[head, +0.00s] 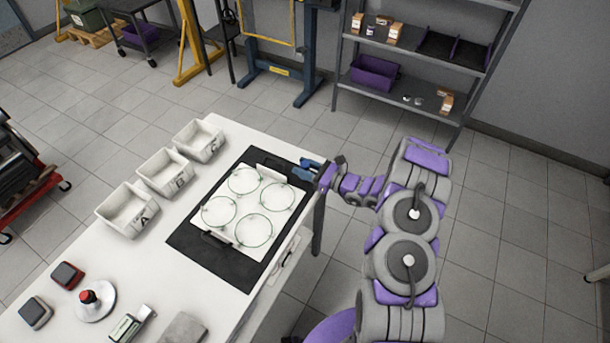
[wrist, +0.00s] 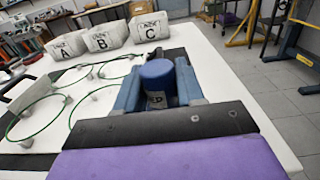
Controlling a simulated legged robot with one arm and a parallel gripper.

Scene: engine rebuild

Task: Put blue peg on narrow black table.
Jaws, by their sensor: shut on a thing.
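The blue peg (wrist: 157,74) is a short upright cylinder with a small label on its lower side. In the wrist view it stands between the blue-grey fingers of my gripper (wrist: 158,92), which is shut on it. In the head view my gripper (head: 306,168) is at the right edge of the white table, beside the black mat; peg and fingers cannot be told apart there. A narrow dark table (head: 221,33) stands at the back, left of the blue-framed stand, partly behind a yellow frame. Its top looks mostly bare.
The white table (head: 150,270) holds a black mat (head: 190,241) with a white plate and green rings. Bins A, B and C (head: 127,210) line its left side. A dark shelf (head: 420,60) stands at the back right. A yellow frame (head: 190,40) stands at the back. Floor between is open.

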